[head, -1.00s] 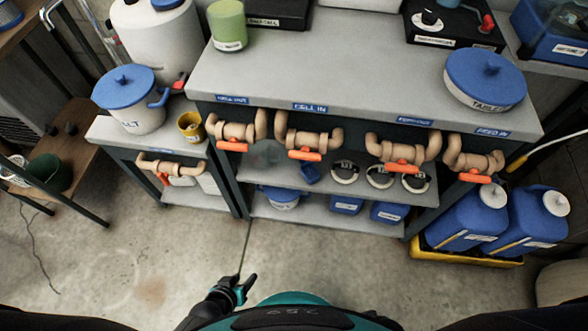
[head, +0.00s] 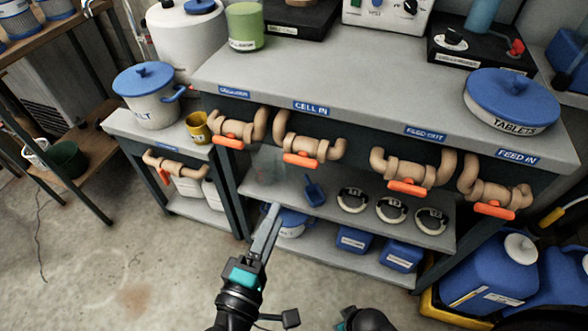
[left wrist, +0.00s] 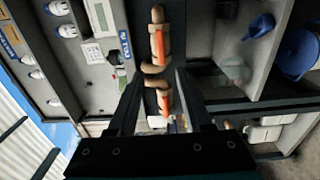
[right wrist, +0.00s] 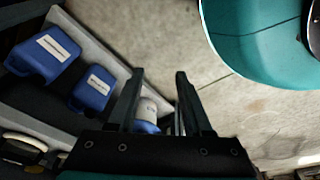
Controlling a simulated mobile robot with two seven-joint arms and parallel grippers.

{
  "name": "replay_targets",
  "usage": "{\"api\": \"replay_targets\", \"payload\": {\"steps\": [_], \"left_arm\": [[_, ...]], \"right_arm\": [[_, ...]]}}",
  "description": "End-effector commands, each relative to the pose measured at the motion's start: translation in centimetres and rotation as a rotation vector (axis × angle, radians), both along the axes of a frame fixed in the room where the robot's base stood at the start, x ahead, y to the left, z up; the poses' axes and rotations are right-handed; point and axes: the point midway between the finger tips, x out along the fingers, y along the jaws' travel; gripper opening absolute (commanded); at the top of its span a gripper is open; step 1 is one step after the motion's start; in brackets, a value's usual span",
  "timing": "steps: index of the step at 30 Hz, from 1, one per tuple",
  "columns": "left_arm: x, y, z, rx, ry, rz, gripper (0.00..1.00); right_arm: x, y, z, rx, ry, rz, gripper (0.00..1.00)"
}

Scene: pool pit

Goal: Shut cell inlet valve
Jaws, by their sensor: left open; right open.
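The cell inlet valve (head: 312,147) is a tan pipe valve under the bench edge, below the "CELL IN" label (head: 311,107). Its orange handle (head: 302,160) lies roughly along the pipe. In the left wrist view this valve's handle (left wrist: 158,46) shows upper middle, beside a blue label. My left gripper (head: 270,212) is in front of and below the valve, pointing at the bench, apart from it. It is open and empty. My right gripper (right wrist: 160,73) is open and empty, low over the floor, facing the lower shelf with blue containers (right wrist: 90,88).
Similar orange-handled valves sit left (head: 232,133) and right (head: 408,178) along the bench edge, with another at far right (head: 492,200). A side bench valve (head: 172,167) is at left. The floor in front is clear.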

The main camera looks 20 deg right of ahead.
Motion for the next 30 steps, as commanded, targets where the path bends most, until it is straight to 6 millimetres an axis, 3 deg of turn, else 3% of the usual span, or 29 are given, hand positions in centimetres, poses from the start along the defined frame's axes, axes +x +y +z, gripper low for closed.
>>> {"api": "replay_targets", "payload": {"steps": [18, 24, 30], "left_arm": [[9.4, -6.3, 0.0, 0.001, -0.002, 0.001, 0.50], [11.2, -7.5, -0.1, 0.002, 0.000, -0.001, 0.50], [11.6, -7.9, -0.1, 0.004, 0.000, -0.001, 0.50]], "right_arm": [[1.3, 1.2, 1.9, 0.014, -0.003, -0.002, 0.50], [1.7, 1.6, 2.7, 0.017, -0.004, -0.002, 0.50], [1.8, 1.6, 3.0, 0.018, -0.002, -0.003, 0.50]]}}
